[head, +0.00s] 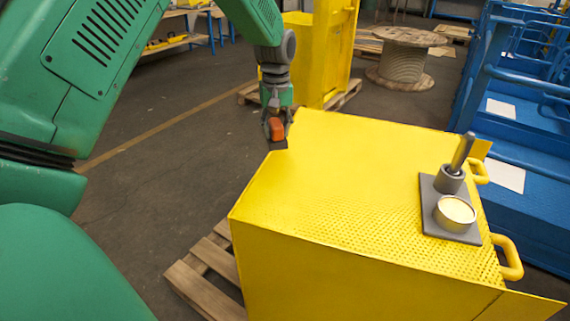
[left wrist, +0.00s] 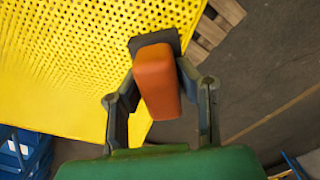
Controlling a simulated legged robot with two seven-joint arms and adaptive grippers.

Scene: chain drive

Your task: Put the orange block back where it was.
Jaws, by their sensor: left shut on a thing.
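The orange block (head: 277,128) is at the far left corner of the yellow perforated top (head: 350,165). My left gripper (head: 272,118) is shut on it, pointing down. In the left wrist view the orange block (left wrist: 157,80) sits between the two fingers of my left gripper (left wrist: 160,95). A dark grey pad (left wrist: 172,38) shows just beyond the block, at the edge of the yellow top; in the head view it is a small dark patch (head: 279,145) under the block. I cannot tell whether block and pad touch. My right gripper is not in view.
A grey plate (head: 464,225) on the right of the top carries an upright metal peg in a collar (head: 450,178) and a round cup (head: 455,213). Yellow handles (head: 511,258) line the right edge. The middle of the top is clear. A wooden pallet (head: 210,268) lies below.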

